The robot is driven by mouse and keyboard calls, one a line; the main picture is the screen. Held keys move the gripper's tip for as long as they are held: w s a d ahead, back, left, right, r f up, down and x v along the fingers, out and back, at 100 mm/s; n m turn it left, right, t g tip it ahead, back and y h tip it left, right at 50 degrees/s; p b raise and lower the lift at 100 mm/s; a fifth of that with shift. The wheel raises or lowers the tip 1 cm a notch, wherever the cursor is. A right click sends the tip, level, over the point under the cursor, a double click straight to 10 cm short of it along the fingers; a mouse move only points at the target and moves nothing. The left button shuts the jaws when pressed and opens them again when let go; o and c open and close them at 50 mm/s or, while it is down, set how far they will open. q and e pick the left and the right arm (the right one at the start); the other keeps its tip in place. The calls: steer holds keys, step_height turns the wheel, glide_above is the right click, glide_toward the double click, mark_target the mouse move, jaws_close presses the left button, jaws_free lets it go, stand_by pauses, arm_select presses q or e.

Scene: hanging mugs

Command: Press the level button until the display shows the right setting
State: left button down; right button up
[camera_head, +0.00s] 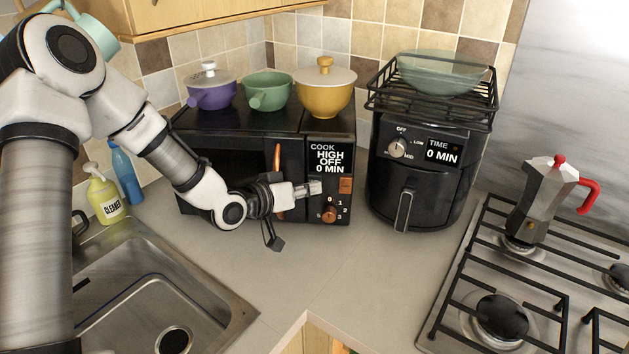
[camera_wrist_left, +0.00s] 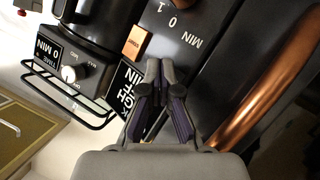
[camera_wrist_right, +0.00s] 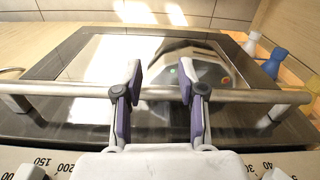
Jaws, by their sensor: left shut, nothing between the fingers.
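The black microwave (camera_head: 240,155) stands against the back wall. Its display (camera_head: 329,159) reads COOK, HIGH, OFF, 0 MIN. A copper square button (camera_head: 346,185) sits below the display's right side, above a copper dial (camera_head: 329,214). The button (camera_wrist_left: 135,42) and part of the display (camera_wrist_left: 128,92) also show in the left wrist view. My left gripper (camera_head: 316,187) is shut and empty, its tips just left of the button in the head view and near the panel; I cannot tell whether they touch it. My right gripper (camera_wrist_right: 159,78) is open and empty, in front of a metal bar handle (camera_wrist_right: 240,95).
Several pots stand on the microwave, including a yellow one (camera_head: 325,95). A black air fryer (camera_head: 424,165) with a rack and glass bowl is to its right. A moka pot (camera_head: 545,195) stands on the hob. The counter (camera_head: 330,265) in front is clear.

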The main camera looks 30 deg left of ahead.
arm_select(q)
steer(key=shift+w+a, duration=0.15)
steer(key=shift+w, duration=0.2)
stand_by(0.4)
stand_by(0.3)
steer(key=shift+s+d, duration=0.3)
steer(key=shift+s, duration=0.45)
steer(key=s, duration=0.1)
steer(key=s+d, duration=0.1)
steer(key=s, duration=0.1)
steer(key=s+d, duration=0.1)
steer(key=shift+s, duration=0.3)
stand_by(0.6)
